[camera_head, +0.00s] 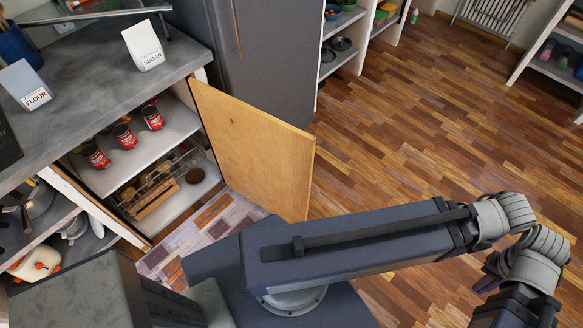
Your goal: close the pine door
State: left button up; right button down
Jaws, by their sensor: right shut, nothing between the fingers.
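The pine door (258,150) is a light wooden panel that stands wide open, swung out from the counter's cupboard (137,158). Its hinge side is by the cupboard's right edge, and its free edge points toward the lower right, over the floor. My right arm reaches across the lower part of the view, past the door's lower end. My right gripper (487,283) is at the lower right, partly hidden by the arm's joints; it is shut and empty, well apart from the door. My left gripper is not in view.
Inside the cupboard are red cans (123,136), a wire rack (158,182) and a brown round item (195,176). Flour (27,86) and sugar (144,47) packets stand on the counter. A patterned mat (205,232) lies below. The wooden floor at right is clear.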

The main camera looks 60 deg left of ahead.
aim_at(268, 162)
jog(key=i+l+z, duration=0.1)
jog(key=i, duration=0.25)
jog(key=i+l+z, duration=0.1)
jog(key=i, duration=0.3)
jog(key=i+u, duration=0.65)
jog(key=u, duration=0.15)
jog(key=i+u, duration=0.15)
jog(key=u, duration=0.3)
jog(key=i+u, duration=0.2)
jog(key=u, duration=0.3)
jog(key=i+u, duration=0.15)
jog(key=u, duration=0.3)
jog(key=i+l+u, duration=0.1)
jog(key=u, duration=0.4)
jog(key=i+u, duration=0.2)
jog(key=u, duration=0.25)
jog(key=i+l+u, duration=0.15)
jog(key=u, duration=0.3)
jog(key=i+l+u, duration=0.15)
jog(key=u, duration=0.25)
jog(key=i+l+u, duration=0.1)
jog(key=l+u, duration=0.15)
jog(key=u, duration=0.2)
jog(key=i+l+u, duration=0.2)
jog(key=l+u, duration=0.15)
jog(key=k+u, duration=0.2)
jog(key=k, duration=0.45)
